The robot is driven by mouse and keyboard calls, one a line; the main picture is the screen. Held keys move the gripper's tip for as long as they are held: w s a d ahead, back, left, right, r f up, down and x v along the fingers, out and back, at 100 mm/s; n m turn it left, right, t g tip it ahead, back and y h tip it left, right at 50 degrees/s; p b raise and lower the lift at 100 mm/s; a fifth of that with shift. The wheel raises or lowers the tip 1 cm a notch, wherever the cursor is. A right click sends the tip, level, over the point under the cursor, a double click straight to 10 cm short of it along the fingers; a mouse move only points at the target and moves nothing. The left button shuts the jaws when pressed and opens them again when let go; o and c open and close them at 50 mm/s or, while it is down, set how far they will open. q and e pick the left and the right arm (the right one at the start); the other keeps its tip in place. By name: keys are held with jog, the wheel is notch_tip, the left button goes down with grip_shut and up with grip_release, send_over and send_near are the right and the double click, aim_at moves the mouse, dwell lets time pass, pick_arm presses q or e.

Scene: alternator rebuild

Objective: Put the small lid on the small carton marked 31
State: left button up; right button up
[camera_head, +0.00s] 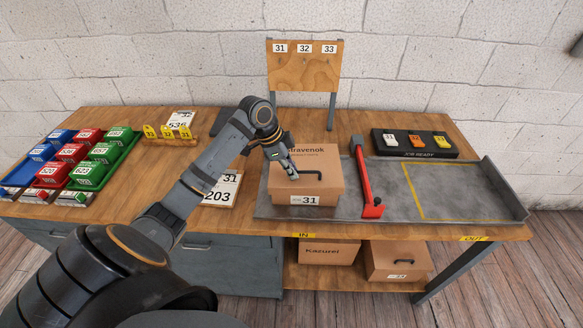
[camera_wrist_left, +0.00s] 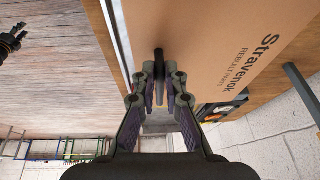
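The small carton marked 31 (camera_head: 281,199) stands on the left part of the grey tray, its number label facing front. The small lid (camera_head: 325,158) is brown with printed lettering and a black bar handle. It lies over the carton's top; whether it sits flush I cannot tell. The lid's lettered face (camera_wrist_left: 220,35) fills the upper right of the left wrist view. My left gripper (camera_head: 291,174) is at the handle's left end. In the left wrist view its fingers (camera_wrist_left: 160,78) are closed around the dark bar. My right gripper (camera_wrist_left: 12,38) shows small at the upper left there.
A red-handled tool (camera_head: 365,182) lies right of the carton on the grey tray (camera_head: 465,190), whose right part is clear. A black job-ready holder (camera_head: 440,154) stands behind. Number card 203 (camera_head: 222,190) and coloured bins (camera_head: 85,172) are left. Other cartons (camera_head: 395,257) sit below.

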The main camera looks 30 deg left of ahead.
pick_arm(q)
jog(key=o, duration=0.4)
jog(key=shift+c, duration=0.2)
jog(key=b+v, duration=0.1)
jog(key=v, duration=1.1)
